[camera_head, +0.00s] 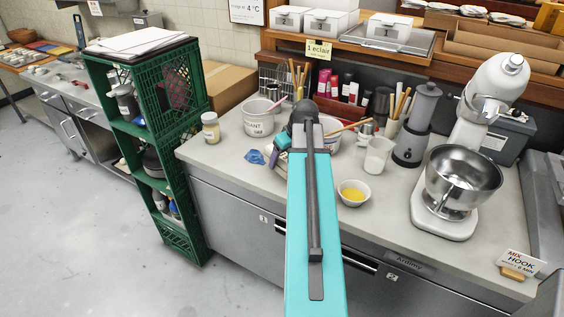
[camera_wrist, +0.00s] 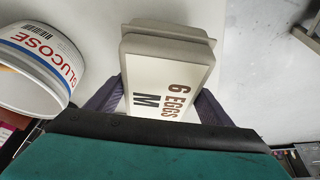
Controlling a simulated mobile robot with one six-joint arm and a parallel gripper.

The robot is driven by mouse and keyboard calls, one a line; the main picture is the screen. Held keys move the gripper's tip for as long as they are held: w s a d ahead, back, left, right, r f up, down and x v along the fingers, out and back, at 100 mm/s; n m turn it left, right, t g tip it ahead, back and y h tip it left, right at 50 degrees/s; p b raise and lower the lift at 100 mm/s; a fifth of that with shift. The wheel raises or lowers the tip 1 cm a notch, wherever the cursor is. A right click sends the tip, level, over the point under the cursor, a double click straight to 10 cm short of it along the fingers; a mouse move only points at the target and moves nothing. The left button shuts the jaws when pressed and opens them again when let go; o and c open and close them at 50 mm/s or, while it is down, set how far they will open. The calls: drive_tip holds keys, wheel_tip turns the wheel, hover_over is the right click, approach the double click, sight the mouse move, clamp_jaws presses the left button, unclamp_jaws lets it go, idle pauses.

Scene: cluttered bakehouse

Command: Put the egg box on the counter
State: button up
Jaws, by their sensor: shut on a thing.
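The egg box (camera_wrist: 165,75) is a pale grey carton with a white label reading "6 EGGS M". In the wrist view it sits between the two dark purple fingers of my gripper (camera_wrist: 157,101), which is shut on it. The grey counter (camera_head: 221,158) runs across the middle of the head view, and my arm reaches over it. In the head view my arm hides the egg box and most of my gripper. A pale surface lies behind the box in the wrist view; I cannot tell whether the box touches it.
A glucose tub (camera_wrist: 42,60) stands close left of the egg box. On the counter are a white tub (camera_head: 258,120), a jar (camera_head: 211,129), blue crumpled cloth (camera_head: 254,157), a yellow-filled bowl (camera_head: 353,195), a jug (camera_head: 378,156) and a mixer (camera_head: 443,218).

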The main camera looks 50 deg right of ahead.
drive_tip(key=shift+w+d, duration=0.55)
drive_tip(key=shift+w, duration=0.1)
drive_tip(key=shift+f, duration=0.1)
drive_tip(key=shift+f+p, duration=0.9)
drive_tip(key=shift+f, duration=0.8)
drive_tip(key=shift+f, duration=0.15)
drive_tip(key=o, duration=1.4)
drive_tip(key=shift+b+v, duration=1.3)
drive_tip(key=shift+v, duration=4.9)
drive_tip(key=shift+a, duration=0.1)
drive_tip(key=shift+w+f, duration=0.1)
drive_tip(key=shift+w, duration=0.05)
